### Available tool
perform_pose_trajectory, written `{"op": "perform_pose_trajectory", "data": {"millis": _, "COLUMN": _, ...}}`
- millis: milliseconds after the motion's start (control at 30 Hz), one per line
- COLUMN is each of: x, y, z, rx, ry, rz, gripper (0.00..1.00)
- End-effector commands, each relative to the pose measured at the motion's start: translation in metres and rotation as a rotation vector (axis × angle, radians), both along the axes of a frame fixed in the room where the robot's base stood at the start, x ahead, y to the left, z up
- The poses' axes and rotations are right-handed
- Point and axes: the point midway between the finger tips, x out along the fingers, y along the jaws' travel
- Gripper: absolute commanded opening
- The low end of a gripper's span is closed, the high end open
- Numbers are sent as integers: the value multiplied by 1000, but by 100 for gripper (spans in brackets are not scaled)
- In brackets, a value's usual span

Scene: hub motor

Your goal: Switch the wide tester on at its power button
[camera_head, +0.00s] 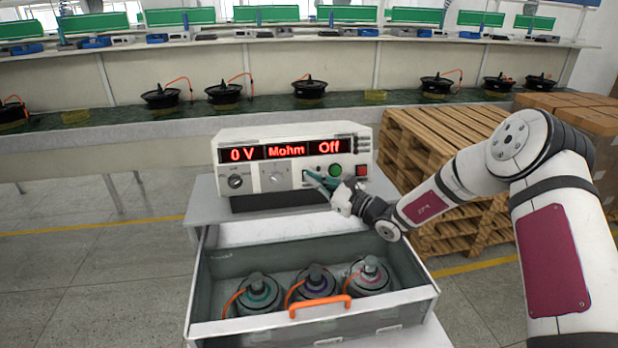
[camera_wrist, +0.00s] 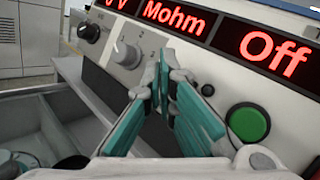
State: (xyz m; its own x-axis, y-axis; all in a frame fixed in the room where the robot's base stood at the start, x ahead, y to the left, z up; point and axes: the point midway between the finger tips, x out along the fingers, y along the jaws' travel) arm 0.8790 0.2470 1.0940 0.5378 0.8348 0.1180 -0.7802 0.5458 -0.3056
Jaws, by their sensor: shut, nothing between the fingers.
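The wide tester (camera_head: 240,184) is a white box on a stand, with red displays reading "0 V", "Mohm" and "Off". Its front has two knobs on the left, a green button (camera_head: 335,170) and a red button (camera_head: 361,170). In the wrist view the green button (camera_wrist: 248,122) is right of my fingers, and a grey knob (camera_wrist: 128,47) is just left of the tips. My gripper (camera_head: 309,176) is shut and empty, its teal fingertips at the panel between the grey knob and green button. It also shows in the wrist view (camera_wrist: 165,58). The fingers hide the panel behind them; I cannot tell contact.
Wooden pallets (camera_head: 445,150) stand to the right. A long bench (camera_head: 120,135) with motors runs behind. Floor at left is clear.

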Motion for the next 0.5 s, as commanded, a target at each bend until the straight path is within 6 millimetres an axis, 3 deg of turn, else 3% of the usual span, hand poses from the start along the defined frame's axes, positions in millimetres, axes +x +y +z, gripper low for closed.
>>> {"op": "perform_pose_trajectory", "data": {"millis": 500, "x": 7, "y": 2, "z": -2, "rx": 0, "ry": 0, "rz": 0, "gripper": 0}}
